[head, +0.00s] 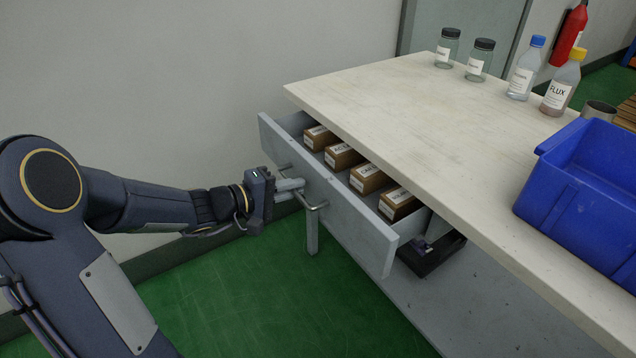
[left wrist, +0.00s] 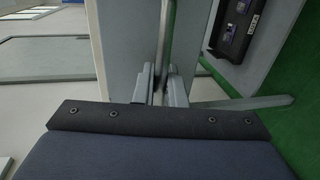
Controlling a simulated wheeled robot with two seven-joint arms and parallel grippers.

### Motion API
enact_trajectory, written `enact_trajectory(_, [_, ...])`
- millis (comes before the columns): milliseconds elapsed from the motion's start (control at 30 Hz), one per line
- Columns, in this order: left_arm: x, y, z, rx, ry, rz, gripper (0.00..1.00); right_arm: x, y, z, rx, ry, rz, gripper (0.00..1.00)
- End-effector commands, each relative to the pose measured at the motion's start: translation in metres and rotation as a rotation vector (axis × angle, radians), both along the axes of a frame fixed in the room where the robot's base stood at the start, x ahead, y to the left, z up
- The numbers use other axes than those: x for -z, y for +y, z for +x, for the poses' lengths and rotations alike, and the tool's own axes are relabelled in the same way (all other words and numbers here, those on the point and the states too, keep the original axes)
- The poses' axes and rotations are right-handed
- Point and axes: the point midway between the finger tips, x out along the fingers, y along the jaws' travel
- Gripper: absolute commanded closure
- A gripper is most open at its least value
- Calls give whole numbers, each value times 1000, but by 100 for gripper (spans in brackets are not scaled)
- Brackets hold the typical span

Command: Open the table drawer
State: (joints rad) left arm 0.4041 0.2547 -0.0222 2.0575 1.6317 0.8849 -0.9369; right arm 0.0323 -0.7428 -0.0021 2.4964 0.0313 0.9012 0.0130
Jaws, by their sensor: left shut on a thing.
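The table drawer (head: 345,212) is pulled out from under the pale tabletop (head: 400,105), and several brown labelled boxes (head: 368,179) show inside it. A metal bar handle (head: 312,206) runs along the drawer's front. My left gripper (head: 300,190) is shut on the handle, near its left part. In the left wrist view, the handle (left wrist: 167,30) runs up between the fingers (left wrist: 162,85), and the drawer front (left wrist: 127,40) is beside it. My right gripper is not in view.
A blue bin (head: 580,185) stands on the tabletop's right side, with jars (head: 447,48) and bottles (head: 560,88) at the back. A dark tray-like object (head: 432,254) is below the drawer's right end. Green floor (head: 300,290) is clear in front.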

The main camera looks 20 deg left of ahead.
Motion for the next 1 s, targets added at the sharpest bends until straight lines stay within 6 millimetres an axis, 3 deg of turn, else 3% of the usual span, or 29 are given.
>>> enact_trajectory(200, [3,38,-48,-6,1,2,100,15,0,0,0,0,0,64])
enact_trajectory(500, [2,76,-97,-2,3,0,100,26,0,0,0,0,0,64])
enact_trajectory(700, [2,89,-115,1,3,0,100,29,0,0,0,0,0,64])
enact_trajectory(1000, [1,94,-122,4,3,0,100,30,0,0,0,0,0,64])
